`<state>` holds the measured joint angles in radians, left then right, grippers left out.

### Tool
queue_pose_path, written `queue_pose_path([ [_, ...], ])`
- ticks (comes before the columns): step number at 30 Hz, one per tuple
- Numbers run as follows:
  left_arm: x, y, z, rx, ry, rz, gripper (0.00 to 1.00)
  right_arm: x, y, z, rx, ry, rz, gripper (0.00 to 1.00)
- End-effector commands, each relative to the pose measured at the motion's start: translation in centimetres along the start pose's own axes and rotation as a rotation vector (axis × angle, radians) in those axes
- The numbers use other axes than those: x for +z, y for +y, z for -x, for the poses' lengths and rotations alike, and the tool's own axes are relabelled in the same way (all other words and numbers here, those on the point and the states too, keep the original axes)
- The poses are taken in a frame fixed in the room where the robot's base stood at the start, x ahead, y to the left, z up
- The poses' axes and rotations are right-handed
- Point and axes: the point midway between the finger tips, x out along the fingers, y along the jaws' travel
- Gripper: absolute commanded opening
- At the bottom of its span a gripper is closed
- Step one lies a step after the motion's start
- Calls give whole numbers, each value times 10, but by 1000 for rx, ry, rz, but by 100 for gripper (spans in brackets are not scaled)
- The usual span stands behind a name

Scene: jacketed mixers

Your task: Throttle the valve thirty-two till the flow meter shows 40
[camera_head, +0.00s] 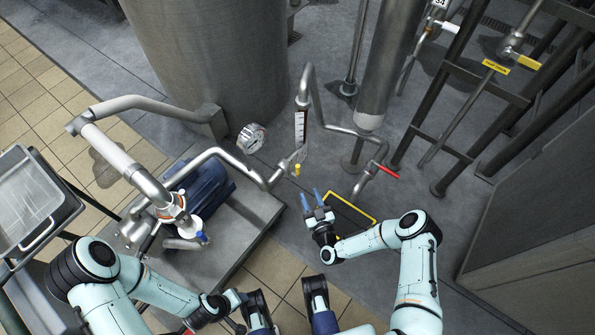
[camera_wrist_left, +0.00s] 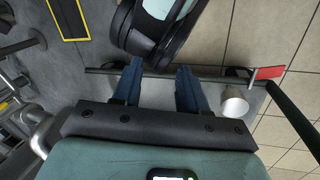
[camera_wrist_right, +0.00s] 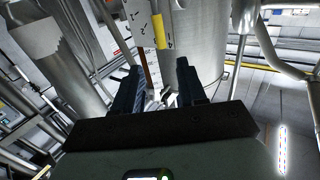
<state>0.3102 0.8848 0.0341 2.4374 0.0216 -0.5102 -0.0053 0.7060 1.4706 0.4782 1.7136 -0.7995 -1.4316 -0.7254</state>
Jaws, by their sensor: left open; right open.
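A flow meter with a white scale (camera_head: 300,128) stands on the pipework in the middle of the head view; its reading is too small to tell. A small yellow-handled valve (camera_head: 297,169) is just below it, and a red-handled valve (camera_head: 386,170) is to its right. No tag marked 32 is readable. My right gripper (camera_head: 312,199) is open and empty, its blue fingers pointing up the picture below these valves; its fingers also show in the right wrist view (camera_wrist_right: 157,85). My left gripper (camera_head: 238,298) is low at left, open and empty in the left wrist view (camera_wrist_left: 160,88).
A pump (camera_head: 200,190) on a grey plinth stands at left, by a cart with a clear-lidded tray (camera_head: 30,200). A yellow-edged black mat (camera_head: 350,212) lies beside my right gripper. Pipe racks (camera_head: 470,100) and a cabinet (camera_head: 535,220) bound the right.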

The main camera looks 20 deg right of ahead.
Motion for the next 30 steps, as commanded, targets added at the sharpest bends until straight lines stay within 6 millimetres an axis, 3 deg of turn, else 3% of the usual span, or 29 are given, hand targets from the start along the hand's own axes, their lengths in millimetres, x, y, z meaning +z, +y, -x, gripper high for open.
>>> queue_pose_path([
  [12,-34,-10,-23,-7,95,9,43,1,-1,-82,-1,-1,-1,41],
  [18,-51,-13,-32,-9,142,12,43,1,-1,-113,-2,-2,-2,41],
  [30,-59,-15,-34,-10,166,13,43,-1,-1,-126,-3,-5,-4,41],
])
